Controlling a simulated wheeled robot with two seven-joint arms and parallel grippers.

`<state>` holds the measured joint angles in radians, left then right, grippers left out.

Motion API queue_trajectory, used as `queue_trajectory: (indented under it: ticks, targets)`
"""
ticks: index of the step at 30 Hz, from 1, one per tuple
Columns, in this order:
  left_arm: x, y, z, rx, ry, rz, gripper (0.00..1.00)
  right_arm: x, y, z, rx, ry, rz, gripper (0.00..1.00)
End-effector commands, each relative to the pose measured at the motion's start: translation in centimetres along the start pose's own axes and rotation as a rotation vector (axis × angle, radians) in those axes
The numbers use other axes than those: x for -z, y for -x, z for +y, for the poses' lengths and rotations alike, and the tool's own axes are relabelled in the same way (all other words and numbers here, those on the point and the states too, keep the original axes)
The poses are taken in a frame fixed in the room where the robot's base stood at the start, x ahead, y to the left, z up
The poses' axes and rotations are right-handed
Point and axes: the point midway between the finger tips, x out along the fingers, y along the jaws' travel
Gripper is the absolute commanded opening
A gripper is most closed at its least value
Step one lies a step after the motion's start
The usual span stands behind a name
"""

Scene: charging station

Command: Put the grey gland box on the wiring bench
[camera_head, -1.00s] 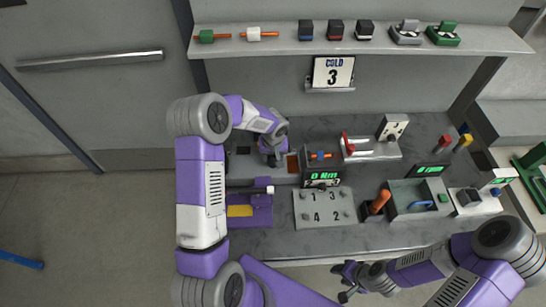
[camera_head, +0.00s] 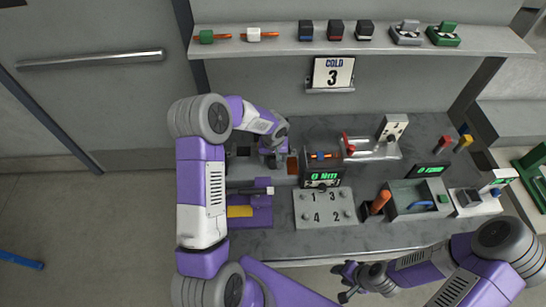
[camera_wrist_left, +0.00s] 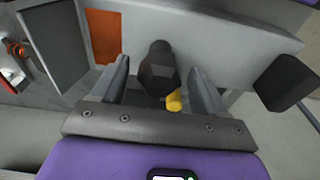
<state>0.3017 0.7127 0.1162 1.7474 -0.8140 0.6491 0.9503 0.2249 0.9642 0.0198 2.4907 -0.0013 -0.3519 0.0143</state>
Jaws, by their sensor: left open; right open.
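The grey gland box (camera_head: 405,33) sits on the wall shelf towards its right end, just left of a green one (camera_head: 443,35). The wiring bench (camera_head: 290,243) is the dark-topped table below the shelf. My left gripper (camera_head: 272,162) is low over the bench's back left, far from the grey box. In the left wrist view its fingers (camera_wrist_left: 162,85) are open, with a black knob-like part (camera_wrist_left: 158,68) and a yellow tip (camera_wrist_left: 174,101) showing between them; contact cannot be told. My right gripper (camera_head: 346,284) is open and empty in front of the bench's front edge.
The shelf (camera_head: 280,48) also holds several small boxes and two orange-tipped tools. On the bench stand a numbered plate (camera_head: 325,222), a torque display (camera_head: 322,178), a red-handled clamp (camera_head: 372,150) and a grey bin (camera_head: 405,210). Bare bench top shows along the front.

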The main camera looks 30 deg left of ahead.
Motion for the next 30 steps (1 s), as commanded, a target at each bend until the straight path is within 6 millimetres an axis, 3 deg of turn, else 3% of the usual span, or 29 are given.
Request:
queue_trajectory:
  ticks: [12, 18, 22, 30]
  targets:
    - [0.1, 8.8, 0.1, -0.003, 0.000, 0.006, 0.74, 0.0, 0.4, -0.1, 0.000, 0.000, 0.000, 0.43]
    - [0.1, 11.2, 0.0, -0.001, 0.001, 0.003, 0.74, 0.0, 0.5, -0.2, 0.000, 0.000, 0.000, 0.43]
    - [0.3, 10.6, 0.0, -0.001, -0.002, -0.023, 0.74, -0.1, 0.9, -0.3, 0.000, 0.000, 0.000, 0.43]
    - [1.4, 5.3, -0.2, -0.005, -0.020, -0.112, 0.74, -0.1, 2.5, -0.9, 0.000, 0.000, 0.000, 0.43]
